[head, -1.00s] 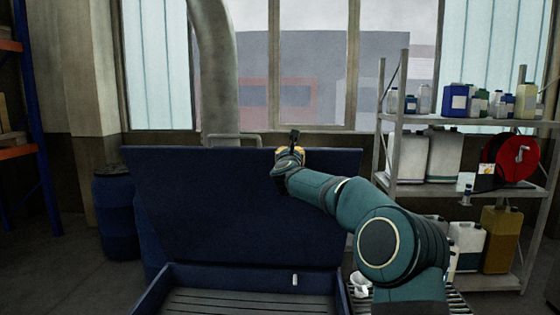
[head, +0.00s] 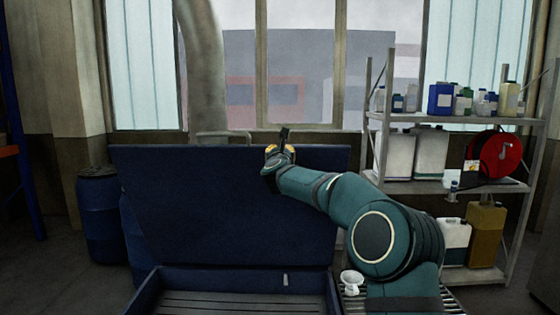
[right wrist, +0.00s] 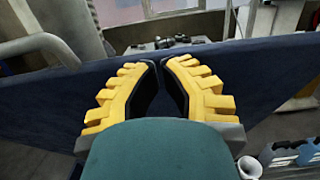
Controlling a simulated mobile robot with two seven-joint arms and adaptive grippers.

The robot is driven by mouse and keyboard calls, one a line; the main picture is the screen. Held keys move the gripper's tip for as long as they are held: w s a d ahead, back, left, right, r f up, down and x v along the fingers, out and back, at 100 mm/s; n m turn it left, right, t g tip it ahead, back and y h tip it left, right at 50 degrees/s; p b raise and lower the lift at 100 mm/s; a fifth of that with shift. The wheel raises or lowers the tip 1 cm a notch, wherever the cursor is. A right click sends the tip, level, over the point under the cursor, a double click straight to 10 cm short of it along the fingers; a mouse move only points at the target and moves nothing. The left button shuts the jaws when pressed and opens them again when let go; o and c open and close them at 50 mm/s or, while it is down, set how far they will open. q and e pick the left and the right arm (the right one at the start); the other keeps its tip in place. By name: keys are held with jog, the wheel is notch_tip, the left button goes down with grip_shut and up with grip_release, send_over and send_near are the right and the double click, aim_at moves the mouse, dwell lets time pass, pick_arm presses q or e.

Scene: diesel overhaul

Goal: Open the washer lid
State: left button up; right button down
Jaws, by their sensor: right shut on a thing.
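The washer lid (head: 230,215) is a broad dark blue panel in the head view. It stands raised and leans back behind the open washer basin (head: 235,302), whose slatted floor shows at the bottom. My right gripper (head: 280,148) is at the lid's top edge, right of its middle. In the right wrist view its yellow-padded fingers (right wrist: 162,65) are close together at the lid's upper edge (right wrist: 240,52), shut on it. The exact contact is hidden by the fingers. My left gripper is not in view.
A grey tube rail (head: 222,136) shows at the lid's top edge. A metal shelf (head: 440,120) with bottles and canisters stands at the right. A blue drum (head: 100,220) stands at the left. A white cup-like part (head: 352,281) sits right of the basin.

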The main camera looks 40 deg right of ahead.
jog(key=v, duration=1)
jog(key=shift+s+a, duration=0.15)
jog(key=shift+s, duration=0.05)
